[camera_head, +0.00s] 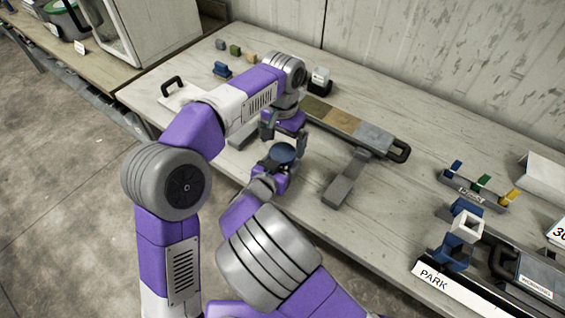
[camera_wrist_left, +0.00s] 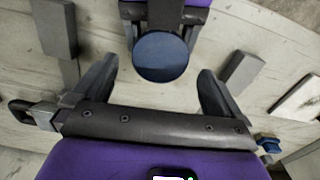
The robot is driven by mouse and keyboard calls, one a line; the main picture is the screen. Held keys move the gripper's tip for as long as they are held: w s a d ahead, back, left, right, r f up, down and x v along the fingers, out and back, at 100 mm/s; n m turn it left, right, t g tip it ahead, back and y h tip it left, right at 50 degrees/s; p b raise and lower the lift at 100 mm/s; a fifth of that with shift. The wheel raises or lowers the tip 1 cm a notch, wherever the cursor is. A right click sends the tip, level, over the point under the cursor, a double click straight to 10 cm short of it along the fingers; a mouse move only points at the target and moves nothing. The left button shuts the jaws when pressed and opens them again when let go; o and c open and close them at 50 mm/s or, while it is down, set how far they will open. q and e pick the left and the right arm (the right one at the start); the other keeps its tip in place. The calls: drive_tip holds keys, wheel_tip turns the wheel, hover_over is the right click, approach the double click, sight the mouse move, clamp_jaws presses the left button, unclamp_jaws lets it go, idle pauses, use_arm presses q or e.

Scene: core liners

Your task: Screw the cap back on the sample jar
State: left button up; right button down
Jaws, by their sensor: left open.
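A dark blue round disc (camera_head: 284,152), which looks like the cap on top of the sample jar, is held above the table's front edge. It also shows in the left wrist view (camera_wrist_left: 160,56), face-on. The jar body under it is hidden. My right gripper (camera_head: 272,172) comes from below and has its dark fingers on both sides of the disc, seemingly shut on the jar. My left gripper (camera_head: 285,140) points down just above the disc. Its fingers are open and apart, with the disc between and beyond the tips in the left wrist view.
A long tray with tan and grey sections (camera_head: 347,124) lies behind the grippers, with a grey support (camera_head: 346,182) in front. A peg rack (camera_head: 473,193) and a PARK-labelled rail (camera_head: 450,282) are at right. Small blocks (camera_head: 235,50) sit at the back left.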

use_arm(q)
wheel_tip(320, 180, up, 9)
idle(0.3)
use_arm(e)
unclamp_jaws()
drive_tip(key=p+v, duration=0.2)
drive_tip(key=v, duration=0.4)
drive_tip(key=shift+s+a+r+p, duration=0.15)
drive_tip(key=shift+s+r+p, duration=0.1)
drive_tip(key=shift+s+p, duration=0.05)
drive_tip(key=shift+s+a, duration=0.15)
drive_tip(key=shift+s, duration=0.25)
use_arm(q)
wheel_tip(320, 180, up, 3)
drive_tip(key=shift+f, duration=0.2)
drive_tip(key=shift+s, duration=0.1)
